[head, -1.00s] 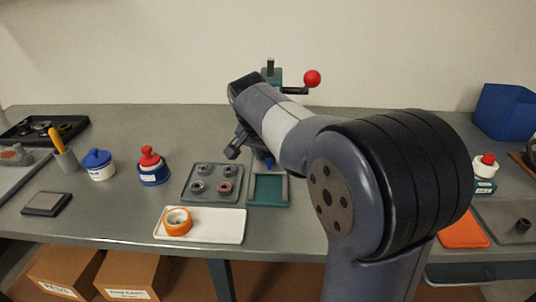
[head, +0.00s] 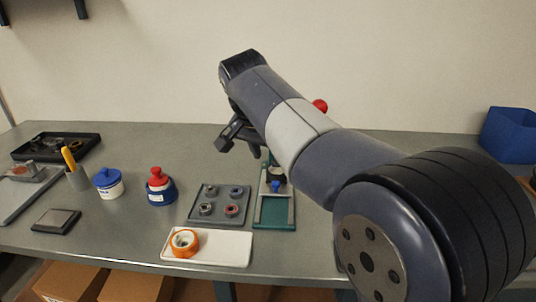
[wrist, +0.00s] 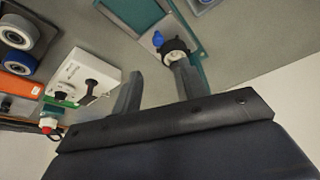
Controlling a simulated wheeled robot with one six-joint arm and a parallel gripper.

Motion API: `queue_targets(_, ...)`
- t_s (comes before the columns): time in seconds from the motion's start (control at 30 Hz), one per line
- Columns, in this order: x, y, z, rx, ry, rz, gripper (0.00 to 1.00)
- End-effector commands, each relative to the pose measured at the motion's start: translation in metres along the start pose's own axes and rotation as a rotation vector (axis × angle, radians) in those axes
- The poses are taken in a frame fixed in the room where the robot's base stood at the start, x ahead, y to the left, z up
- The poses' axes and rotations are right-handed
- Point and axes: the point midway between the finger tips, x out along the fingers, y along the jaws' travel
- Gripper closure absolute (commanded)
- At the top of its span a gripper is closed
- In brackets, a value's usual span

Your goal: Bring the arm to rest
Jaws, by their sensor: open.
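My arm stretches from the lower right over the bench in the head view. My gripper (head: 240,138) is at its far end, above the back of the bench and apart from the things on it. In the wrist view my gripper (wrist: 155,85) has its two fingers spread with nothing between them. Beyond the fingers is the teal fixture (wrist: 195,48), with a dark round part and a blue knob on it. The fixture (head: 262,222) is partly hidden behind my arm in the head view.
A grey tray (head: 222,216) holds several rings. A white tray (head: 225,248) holds an orange tape roll (head: 184,243). Red-topped (head: 158,188) and blue-topped (head: 109,184) containers stand to the left. A blue bin (head: 510,135) is at the right. The left front bench is partly clear.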

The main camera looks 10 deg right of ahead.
Motion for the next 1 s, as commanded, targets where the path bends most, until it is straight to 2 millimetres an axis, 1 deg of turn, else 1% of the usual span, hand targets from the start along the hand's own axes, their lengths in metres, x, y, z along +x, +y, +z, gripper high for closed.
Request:
queue_targets(0.17, 0.002, 0.0, 0.0, 0.0, 0.0, 0.0, 0.59)
queue_targets(0.27, 0.01, 0.0, 0.0, 0.0, -0.001, 0.001, 0.59)
queue_targets(0.33, 0.019, 0.0, 0.001, 0.0, -0.002, 0.002, 0.59)
queue_targets(0.47, 0.043, 0.001, 0.001, 0.001, -0.003, 0.003, 0.59)
queue_targets(0.8, 0.111, 0.001, 0.002, 0.0, -0.005, 0.004, 0.59)
queue_targets(0.83, 0.113, 0.001, 0.004, -0.001, -0.003, 0.001, 0.59)
queue_targets(0.9, 0.106, 0.005, 0.013, -0.002, 0.0, -0.002, 0.59)
queue_targets(1.0, 0.102, 0.009, 0.021, -0.002, 0.0, -0.001, 0.59)
